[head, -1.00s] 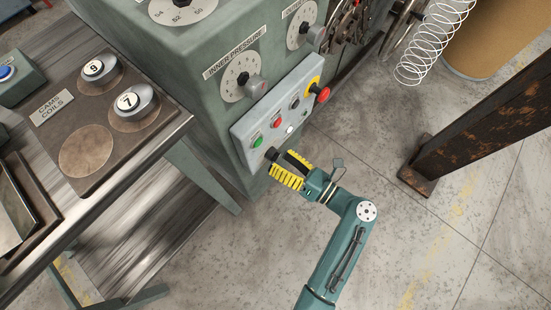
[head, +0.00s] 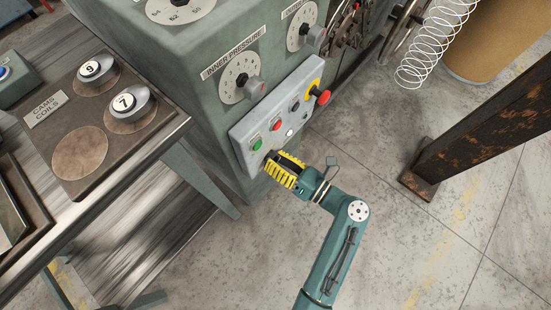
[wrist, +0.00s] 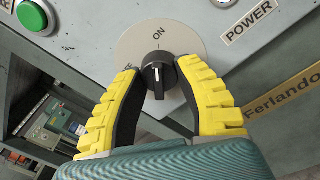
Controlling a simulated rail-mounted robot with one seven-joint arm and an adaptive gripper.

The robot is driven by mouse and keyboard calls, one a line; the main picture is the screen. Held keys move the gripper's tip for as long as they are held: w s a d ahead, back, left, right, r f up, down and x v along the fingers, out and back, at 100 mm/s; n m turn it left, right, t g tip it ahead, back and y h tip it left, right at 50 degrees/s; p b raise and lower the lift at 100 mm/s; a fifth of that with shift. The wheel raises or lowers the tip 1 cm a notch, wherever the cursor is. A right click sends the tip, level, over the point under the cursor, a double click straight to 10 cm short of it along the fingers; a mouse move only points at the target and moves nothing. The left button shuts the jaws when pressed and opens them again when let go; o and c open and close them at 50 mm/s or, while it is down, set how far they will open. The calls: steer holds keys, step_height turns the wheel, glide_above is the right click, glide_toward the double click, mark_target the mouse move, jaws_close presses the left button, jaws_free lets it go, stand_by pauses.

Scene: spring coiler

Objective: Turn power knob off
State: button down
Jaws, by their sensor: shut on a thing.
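The black power knob (wrist: 158,72) sits on a round beige plate (wrist: 185,40) on the grey control panel, beside the POWER label (wrist: 249,22). An ON mark (wrist: 159,33) is above the knob in the wrist view. Another mark at the plate's left is partly covered by a finger. The knob's grip bar stands about upright in that view, with a white line on it. My gripper (wrist: 158,78) has its yellow-and-black fingers on both sides of the knob, shut on it. In the head view my gripper (head: 272,161) is at the panel's lower left corner and hides the knob.
A green button (wrist: 32,15) is close to the knob, also in the head view (head: 257,144). A red button (head: 276,125) and a red emergency stop (head: 323,97) are farther along the panel. A table (head: 150,150) stands left; a rusty post (head: 470,140) stands right.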

steer(key=shift+n+p, duration=0.3)
steer(key=shift+p, duration=0.2)
steer(key=shift+r+n+p, duration=0.15)
steer(key=shift+n+p, duration=0.45)
steer(key=shift+p, duration=0.15)
steer(key=shift+n+p, duration=0.7)
steer(key=shift+p, duration=0.1)
steer(key=n+p, duration=0.3)
steer(key=n, duration=0.2)
steer(key=shift+f+h, duration=0.2)
steer(key=shift+h, duration=0.2)
steer(key=n, duration=0.4)
steer(key=shift+f+h+p, duration=0.1)
steer(key=shift+h+p, duration=0.2)
steer(key=shift+p, duration=0.1)
steer(key=n, duration=0.4)
steer(key=shift+n+t, duration=0.3)
steer(key=shift+n, duration=0.1)
steer(key=shift+d, duration=0.1)
